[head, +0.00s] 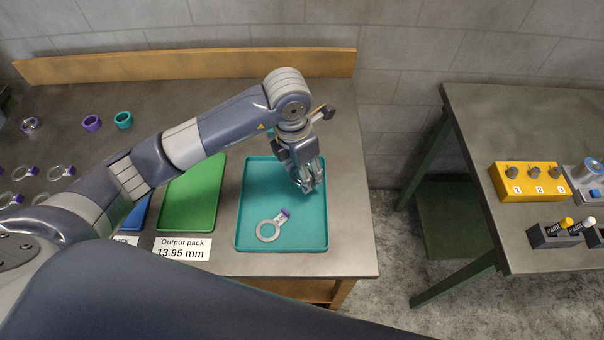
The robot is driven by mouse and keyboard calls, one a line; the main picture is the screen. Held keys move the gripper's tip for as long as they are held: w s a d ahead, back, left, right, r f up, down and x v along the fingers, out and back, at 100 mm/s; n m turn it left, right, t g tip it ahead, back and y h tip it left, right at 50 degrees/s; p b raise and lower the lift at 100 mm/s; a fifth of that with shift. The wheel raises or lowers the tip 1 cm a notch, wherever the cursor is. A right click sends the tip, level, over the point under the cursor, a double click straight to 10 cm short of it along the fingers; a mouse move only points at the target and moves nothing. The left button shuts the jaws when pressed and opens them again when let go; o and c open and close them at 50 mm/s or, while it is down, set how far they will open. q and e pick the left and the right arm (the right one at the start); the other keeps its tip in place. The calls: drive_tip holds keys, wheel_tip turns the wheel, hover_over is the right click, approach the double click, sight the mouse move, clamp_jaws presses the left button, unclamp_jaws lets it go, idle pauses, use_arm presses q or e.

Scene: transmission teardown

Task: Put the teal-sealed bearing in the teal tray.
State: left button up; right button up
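The teal tray (284,242) lies flat near the right end of the left workbench. A silver ring (268,230) with a handle-like tab and a purple tag lies inside its lower part. A teal ring-shaped part (123,120) stands at the back left of the bench; I cannot tell whether it is the teal-sealed bearing. My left gripper (309,185) points down over the right part of the teal tray. Its fingertips look close together, and I cannot make out anything between them. My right gripper is not in view.
A green tray (193,195) and a partly hidden blue tray (135,215) lie left of the teal tray. A purple ring (91,123) and several tagged silver rings (60,172) lie farther left. A label (182,248) reads "Output pack 13.95 mm". A second bench (520,120) stands right, across a gap.

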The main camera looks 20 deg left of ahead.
use_arm(q)
wheel_tip(320, 180, down, 3)
drive_tip(key=shift+s+p, duration=0.1)
drive_tip(key=shift+p, duration=0.55)
drive_tip(key=shift+f+b, duration=0.3)
drive_tip(key=o, duration=1.2)
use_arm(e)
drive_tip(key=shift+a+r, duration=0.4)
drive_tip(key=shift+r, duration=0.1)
use_arm(q)
drive_tip(key=shift+r, duration=0.1)
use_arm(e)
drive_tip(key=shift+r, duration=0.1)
use_arm(q)
drive_tip(key=shift+r+p, duration=0.2)
drive_tip(key=shift+p, duration=0.1)
drive_tip(key=shift+s+a+r+b, duration=0.2)
drive_tip(key=shift+r+b, duration=0.3)
drive_tip(key=shift+r, duration=1.45)
drive_tip(key=shift+s+a+r+b, duration=0.15)
drive_tip(key=shift+r+b, duration=0.3)
drive_tip(key=shift+r, duration=1.5)
drive_tip(key=shift+s+a+r+b, duration=0.2)
drive_tip(key=shift+r+b, duration=0.3)
drive_tip(key=shift+r, duration=1.45)
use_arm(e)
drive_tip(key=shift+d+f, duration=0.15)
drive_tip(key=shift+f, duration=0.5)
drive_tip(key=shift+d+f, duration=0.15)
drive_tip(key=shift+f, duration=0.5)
